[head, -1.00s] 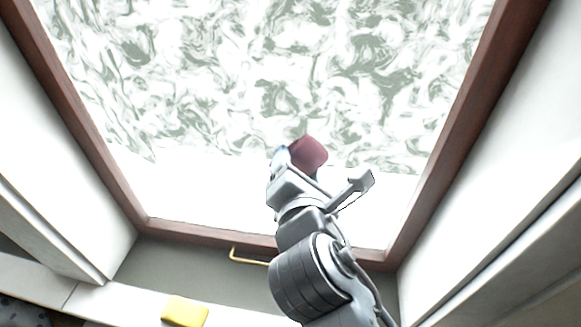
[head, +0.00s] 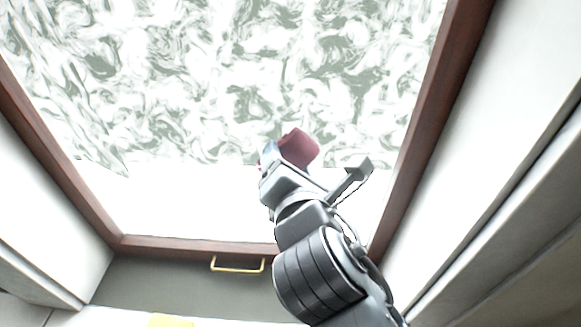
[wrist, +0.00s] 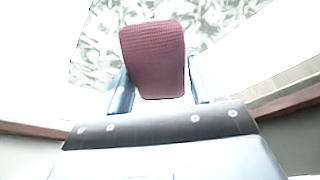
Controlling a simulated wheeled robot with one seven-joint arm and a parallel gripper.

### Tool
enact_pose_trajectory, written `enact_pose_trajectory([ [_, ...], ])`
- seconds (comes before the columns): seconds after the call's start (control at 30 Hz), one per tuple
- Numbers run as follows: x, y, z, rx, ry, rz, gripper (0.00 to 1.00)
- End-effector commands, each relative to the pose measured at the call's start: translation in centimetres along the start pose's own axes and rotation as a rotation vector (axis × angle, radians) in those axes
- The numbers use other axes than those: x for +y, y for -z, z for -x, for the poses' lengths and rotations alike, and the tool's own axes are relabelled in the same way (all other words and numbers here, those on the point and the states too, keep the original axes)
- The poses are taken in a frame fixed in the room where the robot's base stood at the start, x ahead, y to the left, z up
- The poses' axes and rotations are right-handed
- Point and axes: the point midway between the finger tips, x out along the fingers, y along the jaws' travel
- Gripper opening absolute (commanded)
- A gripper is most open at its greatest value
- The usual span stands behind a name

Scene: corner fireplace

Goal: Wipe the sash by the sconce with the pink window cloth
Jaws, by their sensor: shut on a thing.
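The window sash is a brown wooden frame (head: 180,243) around a large pane (head: 200,100) smeared with grey-green swirls. The lower strip of the pane is plain white. My gripper (head: 272,160) is shut on the dark pink cloth (head: 299,148) and holds it in front of the lower middle of the pane. In the wrist view the cloth (wrist: 153,55) sits between the two fingers (wrist: 160,88). I cannot tell whether the cloth touches the glass. No sconce shows in these views.
A yellow object (head: 171,321) lies on the white sill below, cut by the picture's edge. White reveal walls stand at left (head: 45,200) and right (head: 500,150).

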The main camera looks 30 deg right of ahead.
Motion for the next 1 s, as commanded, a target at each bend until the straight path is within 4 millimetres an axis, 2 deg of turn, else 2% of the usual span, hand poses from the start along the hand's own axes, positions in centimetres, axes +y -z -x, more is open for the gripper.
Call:
enact_pose_trajectory([
  [0.33,2.1,1.6,-0.7,0.001,-0.003,0.0,0.42],
  [0.67,3.0,2.4,-1.0,0.001,-0.002,0.0,0.42],
  [1.0,5.0,4.0,-1.3,0.001,-0.002,0.0,0.42],
])
